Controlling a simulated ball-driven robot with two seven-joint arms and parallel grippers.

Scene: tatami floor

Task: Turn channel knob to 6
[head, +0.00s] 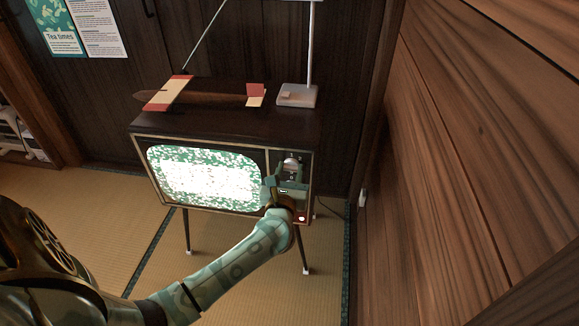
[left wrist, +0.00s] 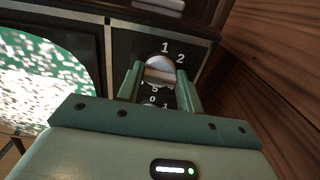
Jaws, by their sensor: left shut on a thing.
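The television (head: 222,112) stands on thin legs, its screen (head: 205,178) full of bright static. The round silvery channel knob (head: 291,163) is at the top of the panel right of the screen. In the left wrist view the knob (left wrist: 160,66) has the digits 1 and 2 above and to its right. Other digits below are partly hidden, and I cannot tell which number it is set to. My left gripper (head: 288,174) is shut on the knob, one finger on each side. The fingers also show in the left wrist view (left wrist: 160,74). My right gripper is not in view.
A model plane (head: 205,95) and a pale base with a thin upright pole (head: 297,95) sit on the television. A wooden wall (head: 480,150) stands close on the right. The tatami floor (head: 90,205) is clear on the left.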

